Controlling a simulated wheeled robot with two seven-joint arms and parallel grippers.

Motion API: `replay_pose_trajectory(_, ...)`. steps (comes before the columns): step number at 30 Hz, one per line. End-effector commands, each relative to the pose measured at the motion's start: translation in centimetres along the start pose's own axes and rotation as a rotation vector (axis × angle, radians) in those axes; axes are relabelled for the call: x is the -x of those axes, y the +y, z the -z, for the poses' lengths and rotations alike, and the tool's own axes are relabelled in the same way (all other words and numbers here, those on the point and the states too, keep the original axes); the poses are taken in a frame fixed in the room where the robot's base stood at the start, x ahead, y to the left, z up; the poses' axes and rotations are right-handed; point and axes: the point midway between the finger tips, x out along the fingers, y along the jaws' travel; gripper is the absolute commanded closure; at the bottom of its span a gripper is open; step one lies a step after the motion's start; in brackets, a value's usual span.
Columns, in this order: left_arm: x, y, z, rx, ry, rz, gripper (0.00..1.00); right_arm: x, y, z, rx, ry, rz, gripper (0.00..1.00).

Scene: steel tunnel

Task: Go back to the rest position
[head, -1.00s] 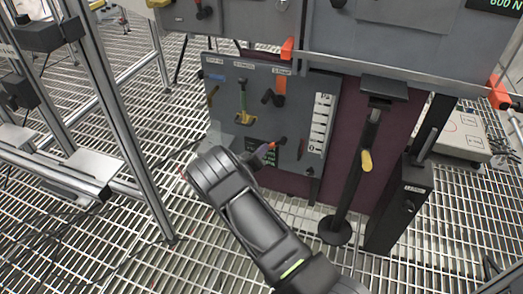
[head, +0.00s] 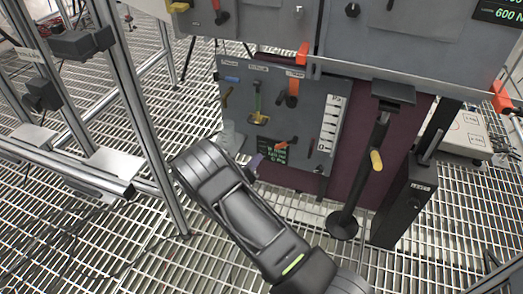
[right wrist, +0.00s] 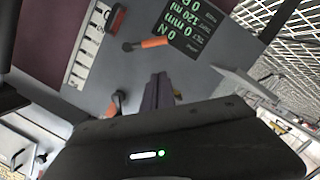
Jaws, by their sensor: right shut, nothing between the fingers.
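My right arm reaches in from the bottom of the head view. Its gripper (head: 254,164) shows as a small purple-grey tip, partly hidden behind my wrist, in front of the lower part of the grey lever panel (head: 232,105). In the right wrist view the narrow fingers (right wrist: 157,92) are together with nothing between them. They are apart from the orange-handled lever (right wrist: 150,43), which also shows in the head view (head: 286,143). My left gripper is not in view.
A small green-text display (right wrist: 187,28) sits beside the lever. More levers, including a yellow one (head: 258,118), are above. A metal frame post (head: 135,105) stands left of my arm. A black pedal post (head: 365,180) stands at right. Grating floor is open at lower left.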

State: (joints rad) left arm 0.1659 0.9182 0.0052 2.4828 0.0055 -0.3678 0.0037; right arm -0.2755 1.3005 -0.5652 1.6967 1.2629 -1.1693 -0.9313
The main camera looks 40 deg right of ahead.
Motion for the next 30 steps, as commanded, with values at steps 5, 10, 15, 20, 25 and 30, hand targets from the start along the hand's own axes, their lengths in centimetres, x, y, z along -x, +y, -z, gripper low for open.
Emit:
replay_pose_trajectory(5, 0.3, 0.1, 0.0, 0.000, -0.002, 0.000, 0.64, 1.1, 0.0, 0.0, 0.001, 0.000, 0.000, 1.00)
replay_pose_trajectory(10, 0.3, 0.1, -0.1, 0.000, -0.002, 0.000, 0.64, 1.2, 0.0, -0.1, 0.001, 0.000, -0.001, 1.00)
replay_pose_trajectory(15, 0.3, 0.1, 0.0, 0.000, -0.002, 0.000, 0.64, 1.1, 0.0, -0.1, 0.001, 0.000, 0.000, 1.00)
replay_pose_trajectory(20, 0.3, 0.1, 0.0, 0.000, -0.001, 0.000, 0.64, 1.1, 0.0, -0.1, 0.000, 0.000, 0.000, 1.00)
replay_pose_trajectory(25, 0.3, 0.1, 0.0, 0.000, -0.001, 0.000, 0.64, 1.3, -0.7, -1.0, -0.005, -0.017, 0.042, 1.00)
replay_pose_trajectory(30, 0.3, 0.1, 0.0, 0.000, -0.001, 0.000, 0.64, 3.3, -4.0, -5.5, -0.036, -0.112, 0.257, 1.00)
